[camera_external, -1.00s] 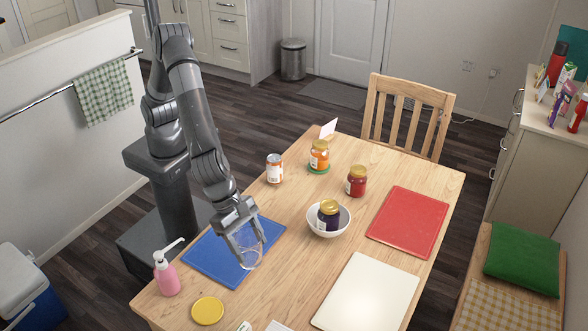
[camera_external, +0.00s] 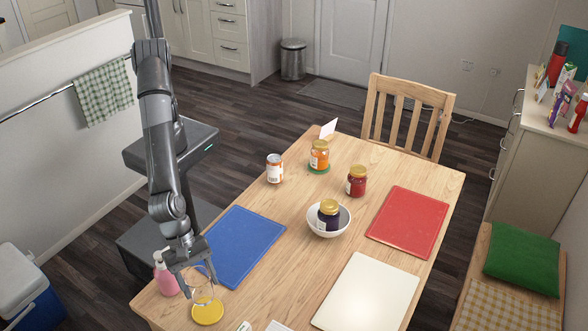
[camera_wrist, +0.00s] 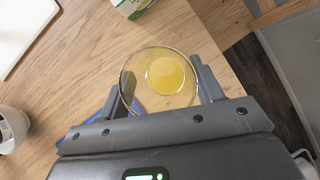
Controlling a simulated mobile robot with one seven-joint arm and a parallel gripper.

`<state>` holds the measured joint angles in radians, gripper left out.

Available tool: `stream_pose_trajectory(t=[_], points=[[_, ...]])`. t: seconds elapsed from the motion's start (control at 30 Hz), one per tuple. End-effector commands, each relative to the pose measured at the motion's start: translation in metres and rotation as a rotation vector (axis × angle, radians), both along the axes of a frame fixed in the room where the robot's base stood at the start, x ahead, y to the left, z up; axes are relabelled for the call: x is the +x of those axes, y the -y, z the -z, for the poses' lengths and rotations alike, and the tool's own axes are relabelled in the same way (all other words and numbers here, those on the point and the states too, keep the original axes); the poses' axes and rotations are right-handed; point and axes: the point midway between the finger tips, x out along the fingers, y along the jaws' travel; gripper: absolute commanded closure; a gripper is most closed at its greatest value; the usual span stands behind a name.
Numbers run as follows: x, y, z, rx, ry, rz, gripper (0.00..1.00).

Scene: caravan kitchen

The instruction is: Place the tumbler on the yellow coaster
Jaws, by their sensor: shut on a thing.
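The clear glass tumbler (camera_external: 201,288) is held upright between the fingers of my gripper (camera_external: 190,270). In the wrist view the round rim of the tumbler (camera_wrist: 143,60) shows between the two fingers of my gripper (camera_wrist: 160,95). The yellow coaster (camera_external: 207,313) lies on the table near its front left corner. The tumbler is over the coaster in the external view. The yellow coaster (camera_wrist: 168,75) shows through the tumbler in the wrist view, a little right of its middle. I cannot tell whether the tumbler's base touches the coaster.
A pink soap bottle (camera_external: 165,277) stands just left of my gripper. A blue mat (camera_external: 243,240) lies behind it. A white bowl with a jar (camera_external: 343,224), a white board (camera_external: 368,295) and a red board (camera_external: 408,222) are further right. A small box (camera_wrist: 130,7) lies near the coaster.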

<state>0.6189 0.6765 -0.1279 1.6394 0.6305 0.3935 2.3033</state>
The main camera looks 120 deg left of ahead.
Motion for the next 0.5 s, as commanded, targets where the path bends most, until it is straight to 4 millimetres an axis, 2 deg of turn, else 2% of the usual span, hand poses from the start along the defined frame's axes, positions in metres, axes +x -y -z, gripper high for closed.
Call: stream_pose_trajectory(t=[0.1, 0.27, 0.5], points=[[0.000, 0.000, 0.019, 0.001, 0.001, 0.000, 0.71], [0.000, 0.000, 0.031, 0.000, 0.000, 0.000, 0.71], [0.000, 0.000, 0.062, 0.001, 0.001, 0.000, 0.71]])
